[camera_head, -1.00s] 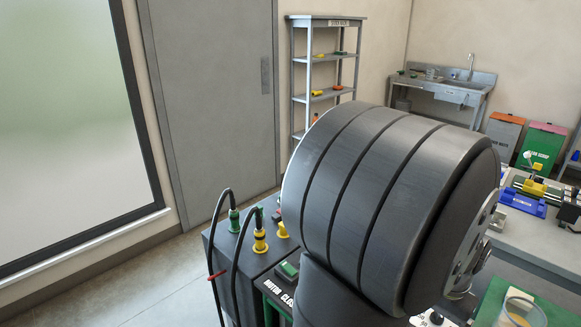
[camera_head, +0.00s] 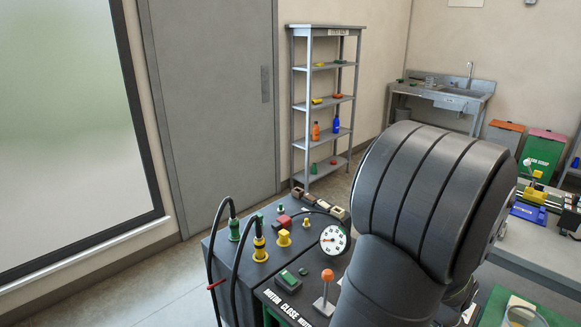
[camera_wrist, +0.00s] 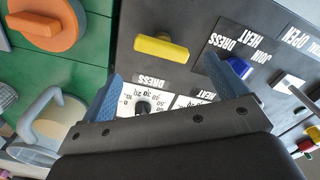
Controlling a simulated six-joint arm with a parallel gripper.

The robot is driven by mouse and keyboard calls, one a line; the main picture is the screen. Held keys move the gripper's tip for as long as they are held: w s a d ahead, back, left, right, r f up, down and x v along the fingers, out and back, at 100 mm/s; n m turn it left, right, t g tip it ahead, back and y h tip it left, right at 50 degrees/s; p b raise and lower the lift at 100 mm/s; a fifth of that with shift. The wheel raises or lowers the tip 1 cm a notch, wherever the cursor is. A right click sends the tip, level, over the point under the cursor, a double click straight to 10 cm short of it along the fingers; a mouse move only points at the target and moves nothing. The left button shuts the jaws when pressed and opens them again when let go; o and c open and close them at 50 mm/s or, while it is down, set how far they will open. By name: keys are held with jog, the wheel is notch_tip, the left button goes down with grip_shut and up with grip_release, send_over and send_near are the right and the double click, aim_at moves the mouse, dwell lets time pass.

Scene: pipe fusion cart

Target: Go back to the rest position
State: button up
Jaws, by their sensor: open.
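My gripper (camera_wrist: 162,68) shows in the wrist view, with its two blue fingers spread apart and nothing between them. It hangs over a dark control panel (camera_wrist: 195,15) with white labels such as DRESS, HEAT, JOIN and OPEN. A yellow knob (camera_wrist: 160,47) lies just beyond the fingers. A white dial (camera_wrist: 150,105) is partly hidden behind the gripper's body. In the head view the gripper is hidden behind my large dark arm link.
In the head view, the cart top holds a gauge (camera_head: 333,239), an orange-topped lever (camera_head: 326,276) and upright cabled plugs (camera_head: 259,240). A shelf rack (camera_head: 325,101) and sink (camera_head: 447,95) stand behind. A workbench (camera_head: 540,258) is at right. Floor at left is clear.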

jog(key=shift+s+a+f+n, duration=0.15)
jog(key=shift+f+n, duration=0.4)
jog(key=shift+f, duration=0.45)
jog(key=shift+s+a+f+n, duration=0.1)
jog(key=shift+f+n, duration=0.45)
jog(key=shift+f, duration=0.4)
jog(key=shift+o, duration=0.4)
jog(key=shift+o, duration=0.7)
